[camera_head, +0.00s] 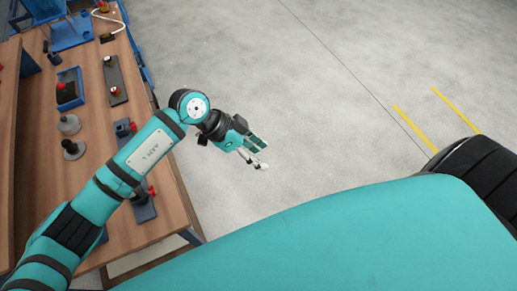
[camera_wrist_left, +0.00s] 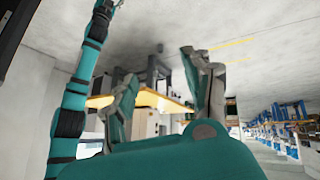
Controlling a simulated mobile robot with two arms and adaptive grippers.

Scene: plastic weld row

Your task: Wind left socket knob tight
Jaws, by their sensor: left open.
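Several red knobs show on the workbench in the head view. One red knob (camera_head: 151,190) is on a dark fixture (camera_head: 145,209) by the bench's near edge, partly behind my left arm. Another red knob (camera_head: 133,127) is on a blue fixture (camera_head: 122,130) just beyond my arm. I cannot tell which is the left socket knob. My left gripper (camera_head: 259,157) is open and empty, over the floor to the right of the bench and apart from every knob. Its two spread fingers also show in the wrist view. My right gripper is not in view.
The wooden workbench (camera_head: 95,146) also holds a dark plate with red knobs (camera_head: 115,82), a blue tray (camera_head: 80,91) and two grey round-based pieces (camera_head: 70,126). Blue frames (camera_head: 69,33) stand at the far end. The grey floor (camera_head: 300,90) around my gripper is clear.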

